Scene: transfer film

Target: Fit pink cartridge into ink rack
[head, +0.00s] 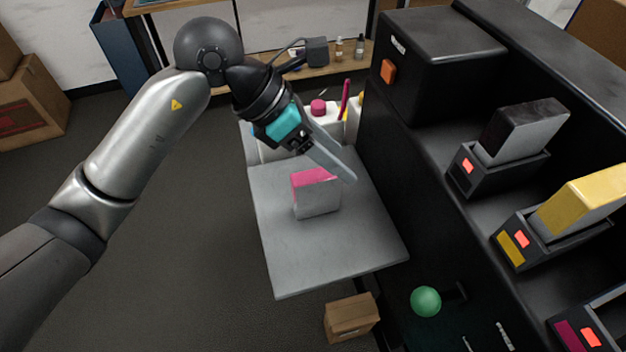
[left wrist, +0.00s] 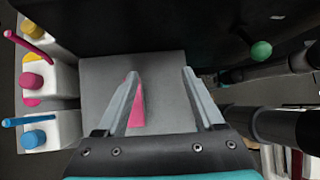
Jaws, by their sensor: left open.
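The pink cartridge (head: 318,200), a pale block with a pink top, stands upright on a grey tabletop (head: 330,250). In the left wrist view the pink cartridge (left wrist: 136,112) is partly hidden behind one finger. My left gripper (head: 344,174) is open and empty, pointing down over the table just beyond and to the right of the cartridge. Its spread fingers (left wrist: 160,74) also show in the left wrist view. The ink rack (head: 435,125) is a black unit on the right. A magenta-marked holder (head: 570,335) is cut off at the lower right. My right gripper is not in view.
The rack holds a black cartridge (head: 522,130) and a yellow cartridge (head: 585,205). White ink bottles with coloured caps (left wrist: 45,130) line the table's far edge. A green ball knob (head: 426,301) projects near the rack. A cardboard box (head: 350,318) sits below the table.

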